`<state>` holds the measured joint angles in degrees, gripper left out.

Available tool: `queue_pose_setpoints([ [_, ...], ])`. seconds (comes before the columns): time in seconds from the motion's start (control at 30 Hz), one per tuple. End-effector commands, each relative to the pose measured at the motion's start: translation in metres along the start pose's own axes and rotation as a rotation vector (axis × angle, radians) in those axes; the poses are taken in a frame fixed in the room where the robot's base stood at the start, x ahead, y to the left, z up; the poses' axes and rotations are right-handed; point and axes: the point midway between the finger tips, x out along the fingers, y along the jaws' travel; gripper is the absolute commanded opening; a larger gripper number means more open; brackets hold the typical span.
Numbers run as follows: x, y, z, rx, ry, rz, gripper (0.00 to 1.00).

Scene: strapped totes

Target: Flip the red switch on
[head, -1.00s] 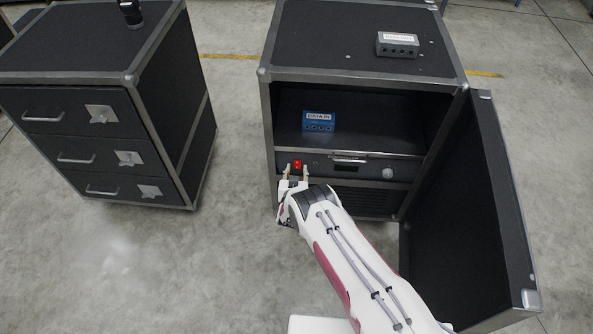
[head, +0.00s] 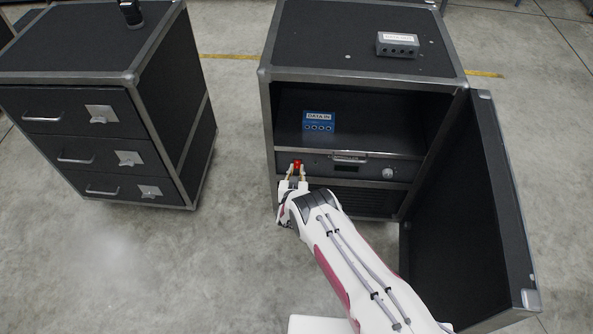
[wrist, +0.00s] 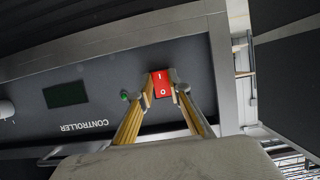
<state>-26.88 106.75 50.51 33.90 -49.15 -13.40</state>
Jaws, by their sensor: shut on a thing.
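The red switch (wrist: 161,84) is a small rocker marked with a line and a circle, set in the dark controller panel (wrist: 90,75). It also shows in the head view (head: 297,164), at the left end of the panel inside the open cabinet. My gripper (wrist: 161,88) is shut on the switch, with one fingertip on each side of it. In the head view my gripper (head: 296,172) is in front of the panel and partly hides the switch's lower part. A green light (wrist: 125,96) shows beside the switch in the wrist view.
A blue labelled box (head: 319,122) stands on the shelf above the panel. A grey box (head: 397,45) sits on the cabinet top. The cabinet door (head: 468,200) stands open on the right. A drawer cabinet (head: 185,120) is at left, with clear floor between.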

Motion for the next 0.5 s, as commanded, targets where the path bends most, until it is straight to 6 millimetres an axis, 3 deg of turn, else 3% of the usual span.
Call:
queue_pose_setpoints([
  [0.5, 0.0013, -0.0003, 0.0018, 0.001, 0.107, -0.001, 0.0],
])
